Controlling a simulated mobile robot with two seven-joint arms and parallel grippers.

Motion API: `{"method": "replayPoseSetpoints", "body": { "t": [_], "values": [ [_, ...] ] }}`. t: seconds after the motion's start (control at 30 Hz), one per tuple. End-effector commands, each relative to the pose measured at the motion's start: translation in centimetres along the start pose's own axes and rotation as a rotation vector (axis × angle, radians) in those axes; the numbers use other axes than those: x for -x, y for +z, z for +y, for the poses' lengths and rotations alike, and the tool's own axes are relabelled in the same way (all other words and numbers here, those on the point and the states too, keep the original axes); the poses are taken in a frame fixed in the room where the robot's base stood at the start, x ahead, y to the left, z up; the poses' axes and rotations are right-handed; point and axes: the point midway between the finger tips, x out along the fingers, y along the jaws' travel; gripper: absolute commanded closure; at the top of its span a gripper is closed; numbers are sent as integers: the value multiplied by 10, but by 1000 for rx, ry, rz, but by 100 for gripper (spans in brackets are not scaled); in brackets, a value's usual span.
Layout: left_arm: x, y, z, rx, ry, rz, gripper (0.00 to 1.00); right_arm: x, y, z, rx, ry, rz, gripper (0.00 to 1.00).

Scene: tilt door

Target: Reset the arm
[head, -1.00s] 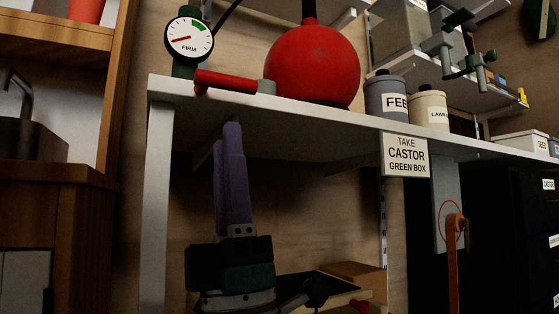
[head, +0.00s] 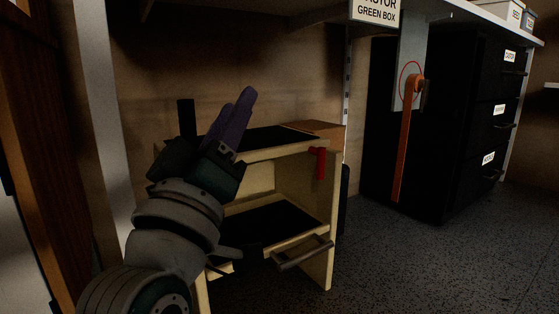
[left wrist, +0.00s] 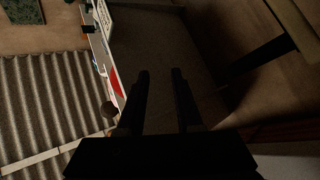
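My left gripper (head: 238,98) has purple fingers and points up in front of the low cream cabinet (head: 318,270), tilted slightly right. In the left wrist view its two dark fingers (left wrist: 160,72) stand apart with nothing between them. My left arm comes in from the lower left and hides the cabinet's left side. The cabinet's front is open, with a dark panel (head: 275,222) lying inside and a grey bar handle (head: 302,253) at its front. A red latch (head: 319,162) hangs at the upper right. My right gripper is out of view.
A black drawer cabinet (head: 455,130) stands at the right, with an orange lever (head: 405,140) beside its front. A pale shelf post (head: 105,120) rises at the left. The speckled floor (head: 430,260) is clear at the lower right.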

Motion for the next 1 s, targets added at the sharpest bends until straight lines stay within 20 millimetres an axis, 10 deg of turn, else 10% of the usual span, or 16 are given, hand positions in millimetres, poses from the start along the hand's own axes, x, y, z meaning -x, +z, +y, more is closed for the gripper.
{"method": "replayPoseSetpoints", "body": {
  "t": [0.33, 0.77, 1.0],
  "values": [
    [170, 72, -70, -294, -345, -849, 66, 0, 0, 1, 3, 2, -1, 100],
    [406, -8, -68, -484, -666, -1702, 66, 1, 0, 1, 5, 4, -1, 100],
    [349, -72, -16, -479, -657, -1680, 66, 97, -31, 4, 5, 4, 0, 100]
  ]
}}
